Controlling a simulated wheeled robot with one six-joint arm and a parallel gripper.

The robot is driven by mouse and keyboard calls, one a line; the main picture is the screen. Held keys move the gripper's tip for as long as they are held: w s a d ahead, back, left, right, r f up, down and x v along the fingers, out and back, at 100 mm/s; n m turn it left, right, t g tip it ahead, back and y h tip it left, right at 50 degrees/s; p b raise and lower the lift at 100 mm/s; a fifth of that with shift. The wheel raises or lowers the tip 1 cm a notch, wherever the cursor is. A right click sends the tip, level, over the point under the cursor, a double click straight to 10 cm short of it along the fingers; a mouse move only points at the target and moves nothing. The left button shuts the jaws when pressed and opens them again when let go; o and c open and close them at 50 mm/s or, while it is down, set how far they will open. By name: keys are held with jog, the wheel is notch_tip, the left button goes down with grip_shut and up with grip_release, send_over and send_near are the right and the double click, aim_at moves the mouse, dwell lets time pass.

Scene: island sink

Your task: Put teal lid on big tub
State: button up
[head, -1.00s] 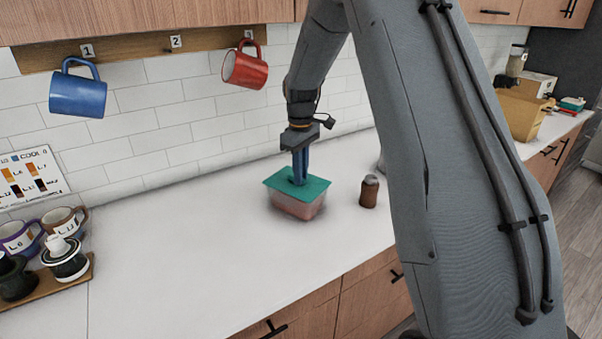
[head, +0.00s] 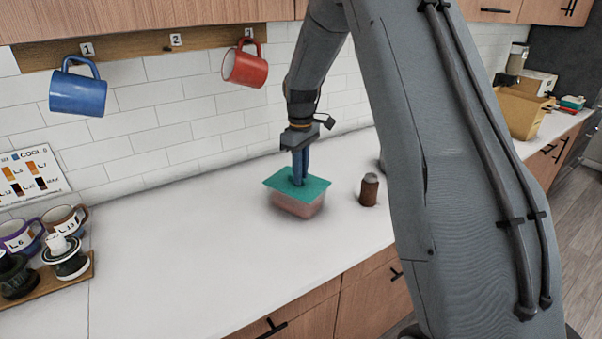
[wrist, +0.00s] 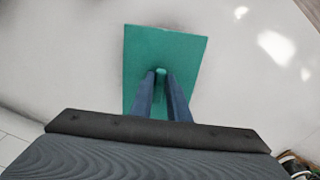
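The teal lid (head: 312,187) is a flat rectangle lying over the top of the big tub (head: 299,207), a reddish see-through container on the white counter. In the head view the lid looks roughly level and covers the tub's opening; I cannot tell whether its edges are fully seated. My gripper (head: 299,182) points straight down at the middle of the lid. In the wrist view the two fingers (wrist: 162,76) close on the small raised knob of the teal lid (wrist: 178,48). The lid hides the tub in the wrist view.
A small brown jar (head: 369,190) stands on the counter (head: 190,250) right of the tub. A blue mug (head: 77,92) and a red mug (head: 246,66) hang on the wall rail. A wooden tray (head: 78,277) with coffee gear is at left. The counter's middle is clear.

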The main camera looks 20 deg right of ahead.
jog(key=o, duration=0.4)
jog(key=shift+r, duration=0.1)
notch_tip(320, 180, up, 8)
jog(key=b, duration=0.2)
jog(key=shift+f+b, duration=0.25)
jog(key=shift+b, duration=0.15)
jog(key=s+a+f+m+b, duration=0.1)
jog(key=s+f, duration=0.3)
jog(key=s, duration=0.5)
jog(key=s+a+f+m+t+b, duration=0.1)
jog(key=s+a+f+m, duration=0.1)
jog(key=s, duration=0.7)
jog(key=s+a+f+m+b, duration=0.1)
jog(key=s+f+m, duration=0.3)
jog(key=s, duration=0.6)
jog(key=shift+a+f, duration=0.15)
jog(key=shift+f, duration=0.7)
